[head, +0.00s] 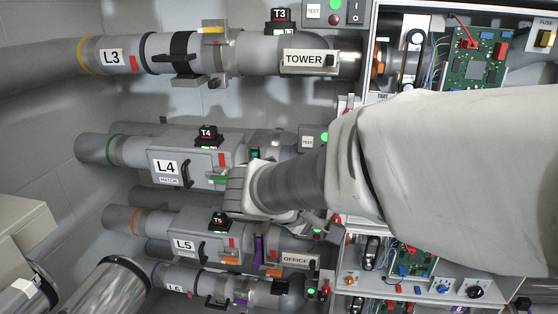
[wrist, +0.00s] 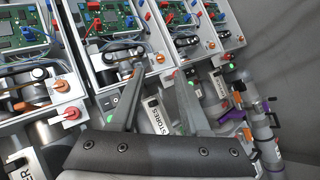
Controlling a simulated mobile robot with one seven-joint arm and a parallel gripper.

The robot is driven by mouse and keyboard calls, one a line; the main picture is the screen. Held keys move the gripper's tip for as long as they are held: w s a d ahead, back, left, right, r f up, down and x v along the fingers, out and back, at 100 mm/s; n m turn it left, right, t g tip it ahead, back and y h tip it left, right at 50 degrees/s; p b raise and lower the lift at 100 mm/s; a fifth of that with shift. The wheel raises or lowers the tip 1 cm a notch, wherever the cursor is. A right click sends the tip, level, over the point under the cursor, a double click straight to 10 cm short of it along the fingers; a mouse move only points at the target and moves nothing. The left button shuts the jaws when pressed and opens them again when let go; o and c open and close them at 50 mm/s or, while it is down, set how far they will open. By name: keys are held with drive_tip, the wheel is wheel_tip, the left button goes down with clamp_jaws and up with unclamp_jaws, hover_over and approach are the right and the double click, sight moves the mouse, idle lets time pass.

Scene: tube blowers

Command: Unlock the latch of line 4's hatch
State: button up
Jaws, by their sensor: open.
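Line 4's grey hatch (head: 160,182), labelled L4, is on the pipe left of centre in the head view. It has a black handle (head: 185,174). A red piece (head: 222,160) and a green piece (head: 218,180) sit at its right edge; I cannot tell whether the latch is locked. My arm comes in from the right and its end is just right of the hatch, covering what lies behind it. In the wrist view my gripper (wrist: 159,78) is open and empty, its fingers pointing toward the circuit boxes. The hatch is not seen there.
Line 3's pipe (head: 112,56) runs above and the L5 hatch (head: 184,245) is close below. Open control boxes with circuit boards (head: 478,58) stand at the right. A STORES label (wrist: 157,115) shows beyond my fingers. A grey wall is at the left.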

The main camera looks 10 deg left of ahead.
drive_tip(key=w+a+f+n+t+b, duration=0.1)
drive_tip(key=w+a+f+n+t, duration=0.1)
drive_tip(key=a, duration=0.4)
drive_tip(key=w+a+f+n+t+b, duration=0.1)
drive_tip(key=w+a+f+t+b, duration=0.1)
drive_tip(key=a, duration=0.3)
drive_tip(key=n+t+y+b, duration=0.3)
drive_tip(key=n+t+y, duration=0.3)
approach(217, 182)
drive_tip(key=w, duration=0.3)
drive_tip(key=w+b, duration=0.1)
drive_tip(key=w, duration=0.2)
drive_tip(key=w+d, duration=0.1)
drive_tip(key=w, duration=0.2)
drive_tip(key=shift+w+f+b, duration=0.1)
drive_tip(key=shift+w+b, duration=0.15)
drive_tip(key=shift+b, duration=0.1)
drive_tip(key=shift+c, duration=0.3)
clamp_jaws()
